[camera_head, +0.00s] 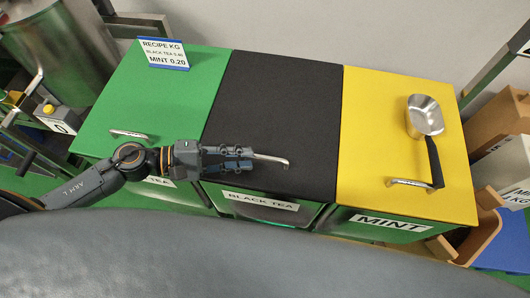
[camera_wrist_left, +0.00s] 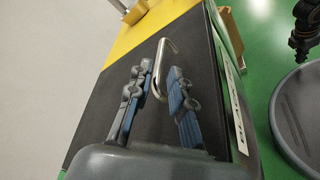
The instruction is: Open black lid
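The black lid (camera_head: 285,100) lies flat and closed on the middle bin, between a green lid and a yellow lid. Its metal bar handle (camera_head: 275,159) is near the front edge. My left gripper (camera_head: 248,159) is over the handle's left end. In the left wrist view the left gripper (camera_wrist_left: 156,103) is open, with a finger on each side of the handle (camera_wrist_left: 158,68); I see gaps between fingers and handle. The black lid (camera_wrist_left: 95,108) fills the ground behind it. A dark jointed part at the upper right of that view (camera_wrist_left: 304,32) seems to be my right arm; its fingers are unclear.
The green lid (camera_head: 175,90) carries a recipe sign (camera_head: 164,53) at the back. The yellow lid (camera_head: 375,120) holds a metal scoop (camera_head: 425,116) whose black grip reaches its handle (camera_head: 410,184). Cardboard boxes (camera_head: 497,118) stand at the right. A scale (camera_head: 55,115) stands at the left.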

